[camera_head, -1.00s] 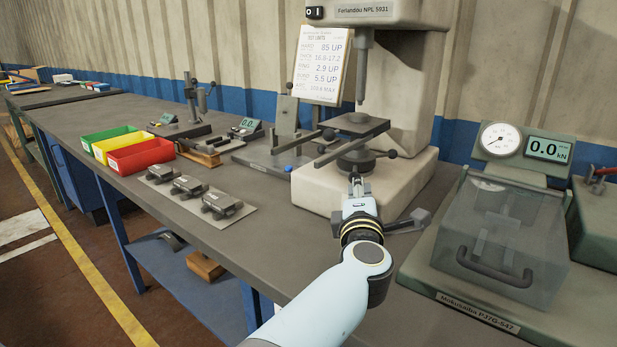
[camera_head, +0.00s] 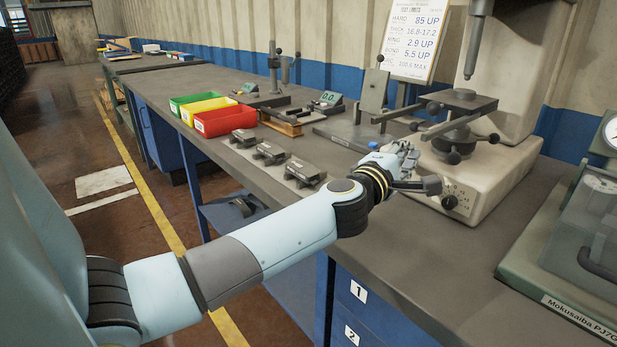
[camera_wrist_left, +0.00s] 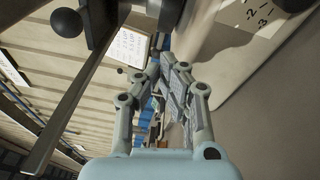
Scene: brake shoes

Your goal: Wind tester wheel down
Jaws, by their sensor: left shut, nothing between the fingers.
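The beige tester (camera_head: 478,185) stands on the bench at the right. My left gripper (camera_head: 408,148) is at the left side of the tester's base, beside and apart from the wheel's hub. Its fingers are shut and empty; they also show in the left wrist view (camera_wrist_left: 165,78). A black ball (camera_wrist_left: 66,22) and a long dark bar show at upper left there. Whether a finger touches a spoke is hidden. My right gripper is out of view.
Three brake shoes (camera_head: 270,153) lie on a mat left of my arm. Green, yellow and red bins (camera_head: 225,121) stand behind them. A green machine with a clear guard (camera_head: 590,230) is at right. The bench top (camera_head: 410,255) in front of the tester is clear.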

